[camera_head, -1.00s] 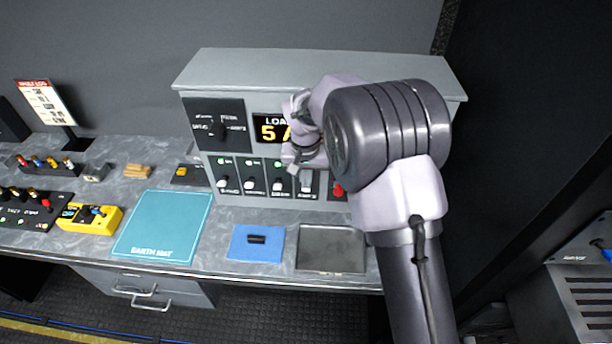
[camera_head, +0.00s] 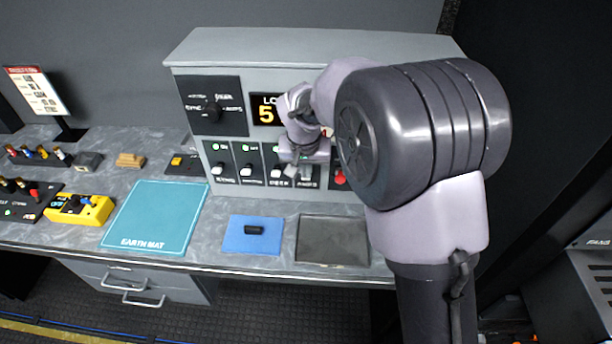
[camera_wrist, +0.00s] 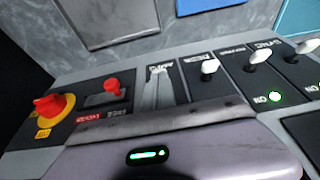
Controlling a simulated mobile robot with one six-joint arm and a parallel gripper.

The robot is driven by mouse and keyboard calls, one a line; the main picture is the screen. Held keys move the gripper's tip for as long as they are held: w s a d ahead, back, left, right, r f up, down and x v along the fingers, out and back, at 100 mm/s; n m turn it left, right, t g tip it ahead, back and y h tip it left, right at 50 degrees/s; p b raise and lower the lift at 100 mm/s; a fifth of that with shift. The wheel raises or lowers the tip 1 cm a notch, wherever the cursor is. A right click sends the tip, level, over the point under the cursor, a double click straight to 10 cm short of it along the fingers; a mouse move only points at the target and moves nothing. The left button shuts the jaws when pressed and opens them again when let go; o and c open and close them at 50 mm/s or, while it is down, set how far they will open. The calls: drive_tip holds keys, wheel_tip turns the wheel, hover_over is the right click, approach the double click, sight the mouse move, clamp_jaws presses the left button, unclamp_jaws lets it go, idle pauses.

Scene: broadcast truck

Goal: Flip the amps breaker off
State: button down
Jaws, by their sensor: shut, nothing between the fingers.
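The grey breaker cabinet (camera_head: 330,45) stands at the back of the bench. Its lower row holds several breakers with white levers. The amps breaker (camera_head: 307,183) is the rightmost of that row; its label (camera_wrist: 160,65) shows in the wrist view. My gripper (camera_head: 306,171) is shut and empty, its fingertips (camera_wrist: 158,76) right in front of the amps breaker. They hide its lever and lamp, so I cannot tell its position or whether they touch it. The desk breaker's white lever (camera_wrist: 209,67) is beside the fingers.
A rotary selector (camera_head: 211,111) and a partly hidden load display (camera_head: 265,111) are above. A blue mat (camera_head: 254,240) and a grey tray (camera_head: 334,258) lie in front.

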drive_tip(key=s+f+b, duration=0.1)
drive_tip(key=b, duration=0.2)
drive_tip(key=shift+f+t, duration=0.1)
drive_tip(key=shift+t, duration=0.2)
drive_tip(key=shift+r+p, duration=0.6)
drive_tip(key=shift+r, duration=0.2)
